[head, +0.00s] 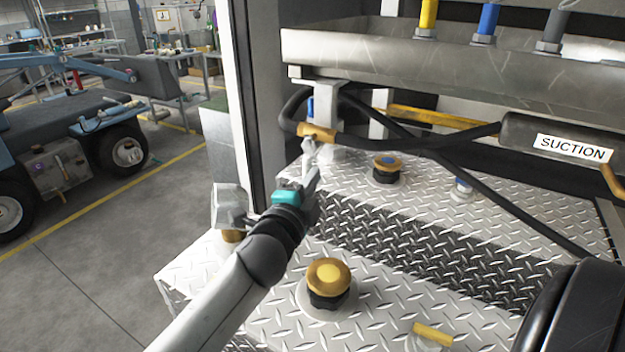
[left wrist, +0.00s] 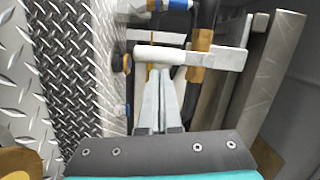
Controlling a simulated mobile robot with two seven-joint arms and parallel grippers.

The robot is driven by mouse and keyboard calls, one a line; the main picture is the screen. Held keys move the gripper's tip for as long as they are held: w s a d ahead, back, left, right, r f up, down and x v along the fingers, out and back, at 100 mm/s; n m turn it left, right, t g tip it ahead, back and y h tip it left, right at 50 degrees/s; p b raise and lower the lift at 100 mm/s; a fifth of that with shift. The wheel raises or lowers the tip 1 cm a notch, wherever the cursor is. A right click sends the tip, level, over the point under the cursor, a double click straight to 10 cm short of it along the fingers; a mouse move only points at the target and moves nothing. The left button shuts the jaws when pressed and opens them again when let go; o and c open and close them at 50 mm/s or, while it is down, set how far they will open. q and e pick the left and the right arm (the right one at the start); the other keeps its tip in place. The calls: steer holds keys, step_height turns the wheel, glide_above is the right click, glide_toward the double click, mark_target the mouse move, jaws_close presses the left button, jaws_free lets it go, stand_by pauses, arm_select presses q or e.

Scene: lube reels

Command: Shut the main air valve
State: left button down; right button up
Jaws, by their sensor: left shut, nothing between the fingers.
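My left gripper (head: 314,172) reaches in over the diamond-plate deck, and its fingers are together with nothing between them. Just beyond its tips, a brass-coloured fitting (head: 317,132) sits on a black hose, above a pale upright part. In the left wrist view, my left gripper (left wrist: 160,75) points at a white bar (left wrist: 190,57) that crosses right at the fingertips. I cannot tell whether they touch. A brass part (left wrist: 193,75) shows just right of the fingers. No label marks the main air valve, so I cannot tell for sure which part it is. My right gripper is out of view.
Brass-capped knobs (head: 328,275) (head: 387,167) stand up from the deck (head: 260,325). Black hoses cross behind the gripper to a cylinder labelled SUCTION (head: 575,148). A metal tray (head: 450,65) overhangs the deck. A white post (head: 241,90) stands at left, with open floor beyond.

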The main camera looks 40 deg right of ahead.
arm_select(q)
steer(key=p+v, duration=0.3)
steer(key=v, duration=1.2)
steer(key=shift+p, duration=0.3)
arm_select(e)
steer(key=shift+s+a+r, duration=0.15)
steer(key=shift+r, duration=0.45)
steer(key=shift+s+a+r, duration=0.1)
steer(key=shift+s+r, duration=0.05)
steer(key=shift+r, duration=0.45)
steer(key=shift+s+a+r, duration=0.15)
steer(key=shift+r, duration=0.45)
arm_select(q)
steer(key=shift+a, duration=0.2)
